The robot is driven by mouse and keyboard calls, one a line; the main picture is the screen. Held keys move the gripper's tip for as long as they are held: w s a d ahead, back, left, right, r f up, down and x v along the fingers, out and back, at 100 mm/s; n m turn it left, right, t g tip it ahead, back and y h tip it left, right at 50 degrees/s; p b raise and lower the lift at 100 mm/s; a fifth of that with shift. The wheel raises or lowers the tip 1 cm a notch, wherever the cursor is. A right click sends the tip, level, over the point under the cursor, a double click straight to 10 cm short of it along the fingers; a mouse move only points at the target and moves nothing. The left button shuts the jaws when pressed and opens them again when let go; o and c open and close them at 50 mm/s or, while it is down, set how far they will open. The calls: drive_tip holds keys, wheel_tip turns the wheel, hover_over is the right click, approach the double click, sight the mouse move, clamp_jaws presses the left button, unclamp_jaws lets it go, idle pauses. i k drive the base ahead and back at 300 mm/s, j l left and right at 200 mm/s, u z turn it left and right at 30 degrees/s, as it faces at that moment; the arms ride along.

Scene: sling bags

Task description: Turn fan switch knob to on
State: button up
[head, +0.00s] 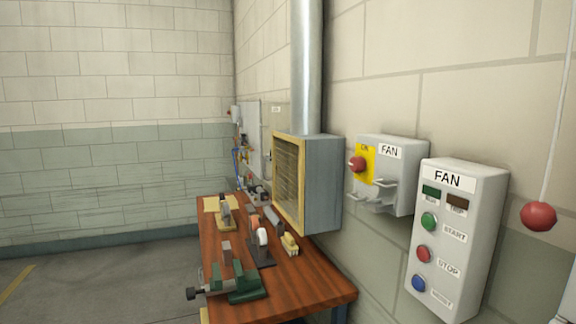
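The fan switch knob (357,164) is red and sits on a yellow plate (368,174). The plate is on the front of a grey switch box (400,182) on the right wall, labelled FAN. Small lettering above the knob seems to read ON. The knob is too small to tell which way it is turned. Grey bracket-like parts stick out from the lower front of the box. My gripper is not in view.
A taller FAN panel (458,235) with green, red and blue buttons is nearer on the right wall. A red ball (538,216) hangs on a cord at far right. A vent box (320,185) adjoins the switch box's left. A wooden bench (300,285) with tools stands below.

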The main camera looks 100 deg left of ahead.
sight(358, 164)
drive_tip(key=k+j+u, duration=0.1)
drive_tip(key=u, duration=2.4)
